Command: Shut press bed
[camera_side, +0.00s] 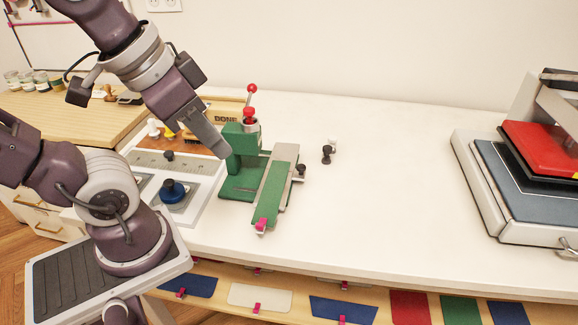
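A small green press (243,150) with a red-knobbed lever (251,89) stands on the white table, just right of my arm. A long narrow green bed (272,192) with a grey edge extends from it toward the front of the table. A pink tab (263,224) is at the bed's front end, and a small black knob (301,169) is at its right side. My gripper (218,150) points down and right at the press's left side, above the bed's level. Its fingers overlap in this view, so I cannot tell their opening or any contact.
A larger press with a red top (543,148) and a blue-grey pad stands at the far right. A white panel with a blue knob (172,189) is left of the green press. A small black peg (327,154) stands to its right. The table's middle is clear.

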